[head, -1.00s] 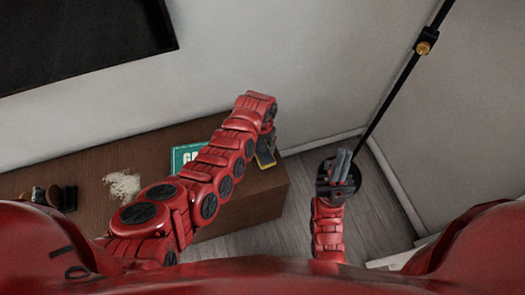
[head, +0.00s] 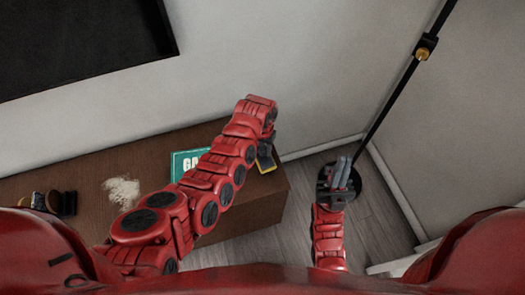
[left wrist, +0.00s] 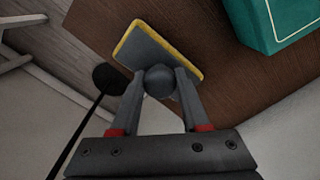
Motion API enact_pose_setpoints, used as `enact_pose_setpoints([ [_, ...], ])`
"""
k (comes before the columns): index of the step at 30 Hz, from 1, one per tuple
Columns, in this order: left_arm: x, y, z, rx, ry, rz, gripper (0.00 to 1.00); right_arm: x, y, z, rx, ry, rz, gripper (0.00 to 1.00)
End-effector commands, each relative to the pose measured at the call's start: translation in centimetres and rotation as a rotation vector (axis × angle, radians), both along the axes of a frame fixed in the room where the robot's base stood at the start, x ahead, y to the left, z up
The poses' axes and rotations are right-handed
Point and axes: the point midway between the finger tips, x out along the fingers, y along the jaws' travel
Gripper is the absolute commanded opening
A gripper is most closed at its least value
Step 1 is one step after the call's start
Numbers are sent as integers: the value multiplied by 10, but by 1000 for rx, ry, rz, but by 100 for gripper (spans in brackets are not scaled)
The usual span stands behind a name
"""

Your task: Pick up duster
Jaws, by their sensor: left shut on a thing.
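The duster is a flat grey pad with a yellow rim and a round grey knob; it shows in the left wrist view (left wrist: 143,48). My left gripper (left wrist: 160,84) is shut on the knob, one finger on each side. In the head view the duster (head: 266,166) is partly hidden beneath my left gripper (head: 267,143), at the right end of the brown cabinet. I cannot tell whether the pad touches the cabinet top. My right gripper (head: 338,175) is away from it, over the floor; its fingers look close together, but any gap is unclear.
The brown cabinet (head: 95,165) bears a teal box (head: 185,160), a pale crumbly patch (head: 122,192) and small dark-brown items (head: 55,202). A black pole (head: 400,95) with a round base stands in the corner behind my right gripper. A dark screen (head: 80,40) hangs on the wall.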

Motion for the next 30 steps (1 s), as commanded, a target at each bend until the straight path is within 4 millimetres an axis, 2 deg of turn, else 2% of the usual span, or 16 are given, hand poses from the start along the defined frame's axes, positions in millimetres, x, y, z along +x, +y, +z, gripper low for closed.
enact_pose_setpoints([
  [5, 1, 0, 18, -3, -5, 3, 0, 0, 0, -2, 0, 0, 0, 0],
  [18, 0, 1, 83, 1, 0, 2, 0, 0, 0, -16, 0, 0, 0, 0],
  [22, -1, 0, 90, 0, 1, 1, 0, 0, 0, -16, 0, 0, 0, 0],
  [29, -1, 1, 92, 1, 3, 1, 0, 0, 0, -16, 0, 0, 0, 0],
  [30, -1, 1, 92, 1, 3, 1, 44, 0, 0, -16, 0, 0, 0, 0],
])
